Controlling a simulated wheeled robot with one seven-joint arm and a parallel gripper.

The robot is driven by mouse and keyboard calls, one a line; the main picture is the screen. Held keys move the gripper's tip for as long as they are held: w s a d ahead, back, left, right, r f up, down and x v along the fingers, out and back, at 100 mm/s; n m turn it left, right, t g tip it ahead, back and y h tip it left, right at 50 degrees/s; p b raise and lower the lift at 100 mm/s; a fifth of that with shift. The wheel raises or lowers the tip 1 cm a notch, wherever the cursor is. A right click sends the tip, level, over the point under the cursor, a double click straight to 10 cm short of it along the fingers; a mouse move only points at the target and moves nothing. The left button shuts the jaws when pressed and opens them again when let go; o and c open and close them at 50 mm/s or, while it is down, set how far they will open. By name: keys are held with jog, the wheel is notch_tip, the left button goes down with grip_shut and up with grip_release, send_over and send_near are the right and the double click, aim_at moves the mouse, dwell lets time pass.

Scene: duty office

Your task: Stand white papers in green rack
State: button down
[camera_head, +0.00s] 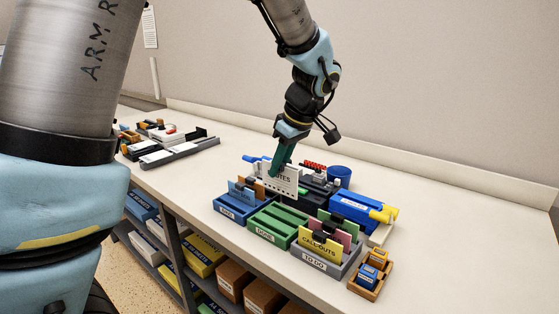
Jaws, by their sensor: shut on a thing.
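My gripper (281,168) is shut on a white paper card (286,184) with dark lettering ending in "OTES". The card is upright, at the far end of the green rack in the picture; whether it touches anything is unclear. The green rack (264,234), labelled "DONE", stands between a blue rack and a grey rack. Its visible slots look empty. Part of its far end is hidden by the card. No other white paper card shows clearly in the racks.
The blue rack (228,214) holds blue and orange cards. The grey rack (308,262), labelled "TO DO", holds yellow, pink and green cards.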

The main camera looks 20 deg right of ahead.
aim_at(283, 194)
jog(key=shift+f+b, duration=2.2)
jog(key=shift+f, duration=2.4)
jog(key=shift+f+b, duration=0.5)
jog(key=shift+b, duration=0.1)
jog(key=c, duration=0.7)
grip_release()
jog(key=shift+r, duration=0.1)
jog(key=shift+r+p, duration=2.35)
jog(key=shift+r, duration=2.1)
